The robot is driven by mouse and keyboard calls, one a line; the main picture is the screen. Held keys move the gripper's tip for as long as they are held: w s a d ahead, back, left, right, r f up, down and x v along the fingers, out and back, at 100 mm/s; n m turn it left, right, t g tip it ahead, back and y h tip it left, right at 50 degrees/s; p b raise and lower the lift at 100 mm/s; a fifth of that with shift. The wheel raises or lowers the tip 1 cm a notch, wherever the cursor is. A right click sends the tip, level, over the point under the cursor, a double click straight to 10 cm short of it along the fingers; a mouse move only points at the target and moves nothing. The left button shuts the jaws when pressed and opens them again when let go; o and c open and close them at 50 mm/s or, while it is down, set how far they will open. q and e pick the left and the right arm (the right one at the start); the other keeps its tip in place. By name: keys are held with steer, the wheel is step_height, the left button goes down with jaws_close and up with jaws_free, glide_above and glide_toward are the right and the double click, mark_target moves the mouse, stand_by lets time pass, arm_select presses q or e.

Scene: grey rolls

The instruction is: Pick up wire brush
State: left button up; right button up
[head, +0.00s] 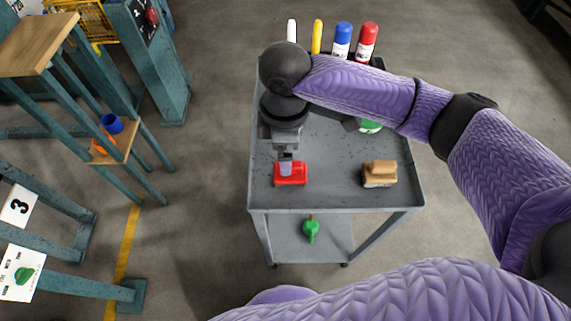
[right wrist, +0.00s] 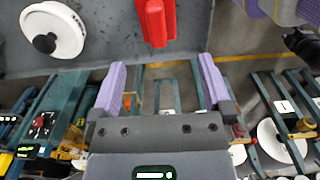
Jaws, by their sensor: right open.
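A tan, wood-coloured block with a paler lower part (head: 379,174), which looks like a brush, lies at the right front of the grey cart top (head: 335,190). A red object (head: 291,175) lies at the left front; it also shows in the right wrist view (right wrist: 158,22). I cannot tell for sure which of the two is the wire brush. My right gripper (head: 286,165) points down at the red object in the head view. In the right wrist view its two purple fingers (right wrist: 160,78) are apart with nothing between them. My left gripper is not in view.
White, yellow, blue (head: 342,40) and red (head: 367,42) items stand at the cart's back edge. A green-and-white item (head: 370,126) is partly hidden by my right arm. A green item (head: 311,231) is on the lower shelf. Teal racks (head: 150,60) stand left.

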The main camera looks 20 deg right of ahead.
arm_select(q)
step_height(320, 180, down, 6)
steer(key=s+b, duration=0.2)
steer(key=b, duration=0.4)
arm_select(e)
step_height(320, 180, down, 10)
steer(key=shift+d+r, duration=0.15)
steer(key=shift+r, duration=0.05)
steer(key=shift+r+p, duration=0.15)
steer(key=shift+p, duration=0.2)
steer(key=shift+c, duration=0.7)
steer(key=c, duration=1.2)
jaws_close()
steer(key=shift+w+r+p, duration=0.1)
steer(key=shift+r+p, duration=0.2)
steer(key=shift+r, duration=0.15)
step_height(320, 180, up, 8)
steer(key=p, duration=0.4)
steer(key=shift+r+p, duration=0.25)
steer(key=shift+p, duration=0.05)
steer(key=shift+r, duration=0.45)
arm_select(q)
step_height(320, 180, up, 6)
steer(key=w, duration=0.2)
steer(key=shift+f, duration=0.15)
arm_select(e)
steer(key=shift+f, duration=0.1)
